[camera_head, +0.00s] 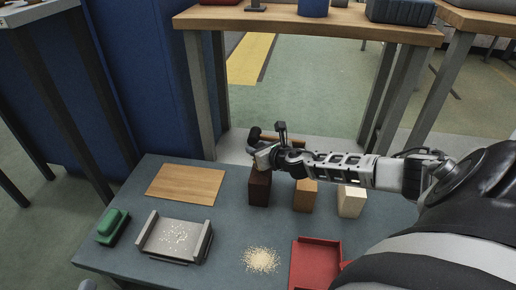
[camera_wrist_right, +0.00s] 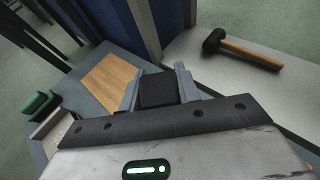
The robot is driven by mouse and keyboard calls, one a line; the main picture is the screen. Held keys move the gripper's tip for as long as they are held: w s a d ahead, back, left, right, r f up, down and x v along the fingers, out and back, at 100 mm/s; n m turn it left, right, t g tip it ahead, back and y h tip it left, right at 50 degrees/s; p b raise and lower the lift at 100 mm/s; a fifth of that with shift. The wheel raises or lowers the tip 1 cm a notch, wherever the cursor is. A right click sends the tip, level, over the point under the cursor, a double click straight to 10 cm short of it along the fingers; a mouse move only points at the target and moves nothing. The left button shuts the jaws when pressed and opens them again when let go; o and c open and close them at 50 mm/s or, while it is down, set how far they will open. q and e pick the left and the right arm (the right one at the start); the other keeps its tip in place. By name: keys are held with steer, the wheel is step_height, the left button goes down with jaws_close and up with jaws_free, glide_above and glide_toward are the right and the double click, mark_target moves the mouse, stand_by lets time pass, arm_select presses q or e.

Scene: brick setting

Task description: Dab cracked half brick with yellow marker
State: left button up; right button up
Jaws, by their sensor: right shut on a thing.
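My right gripper (camera_head: 266,160) reaches in from the right and is shut on a dark brown block (camera_head: 259,190) at the table's far side. In the right wrist view the block's dark top (camera_wrist_right: 157,90) sits between the two grey fingers. The block looks upright and at table level; I cannot tell whether it is lifted. A tan block (camera_head: 305,196) and a cream block (camera_head: 351,202) stand to its right. I cannot make out a crack on any block, or a yellow marker.
On the blue-grey table are a wooden board (camera_head: 186,184), a grey walled tray (camera_head: 150,238) with white bits, a green-topped brush (camera_head: 112,226), a granule pile (camera_head: 261,260) and a red tray (camera_head: 315,262). A black-headed mallet (camera_wrist_right: 240,51) lies on a pale surface behind.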

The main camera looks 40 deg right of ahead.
arm_select(q)
steer(key=shift+f+b, duration=0.3)
steer(key=shift+b, duration=0.05)
arm_select(e)
steer(key=shift+f, duration=0.35)
stand_by(0.4)
steer(key=shift+f, duration=0.35)
stand_by(1.0)
steer(key=shift+s, duration=0.1)
steer(key=shift+r+p, duration=0.45)
steer(key=shift+r, duration=0.05)
steer(key=shift+r+p, duration=0.35)
steer(key=shift+p, duration=0.05)
step_height(320, 180, up, 4)
steer(key=p, duration=0.3)
steer(key=shift+f, duration=0.2)
steer(key=shift+r+p, duration=0.9)
steer(key=shift+p, duration=0.25)
arm_select(q)
steer(key=shift+s+a+f+m+g+y, duration=0.15)
steer(key=shift+a+f+m+g+y, duration=0.65)
steer(key=shift+a+f+g+y, duration=0.3)
steer(key=shift+d+r, duration=0.1)
steer(key=shift+d, duration=0.05)
arm_select(e)
steer(key=shift+r, duration=0.1)
